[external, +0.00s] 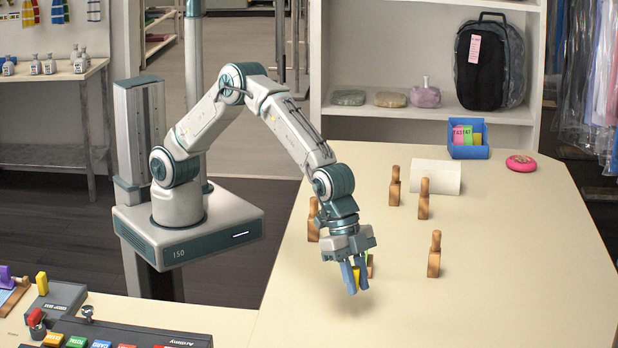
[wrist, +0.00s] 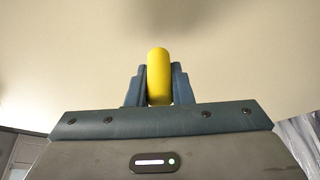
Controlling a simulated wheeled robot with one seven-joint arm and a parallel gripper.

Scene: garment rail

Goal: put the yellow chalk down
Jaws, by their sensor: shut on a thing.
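The yellow chalk (wrist: 159,72) is a short, round-ended stick. It stands between the two blue fingers of my gripper (wrist: 158,88) in the wrist view, with its end sticking out past them. In the external view my gripper (external: 354,280) points down over the front left part of the cream table (external: 470,310), and only a little of the yellow chalk (external: 356,273) shows between the fingers. My gripper is shut on the chalk. The exact gap between the chalk and the table is hard to tell.
Wooden pegs stand near my gripper, one (external: 434,255) to its right and one (external: 313,220) to its left; another wooden piece is partly hidden behind the fingers. The front right is clear.

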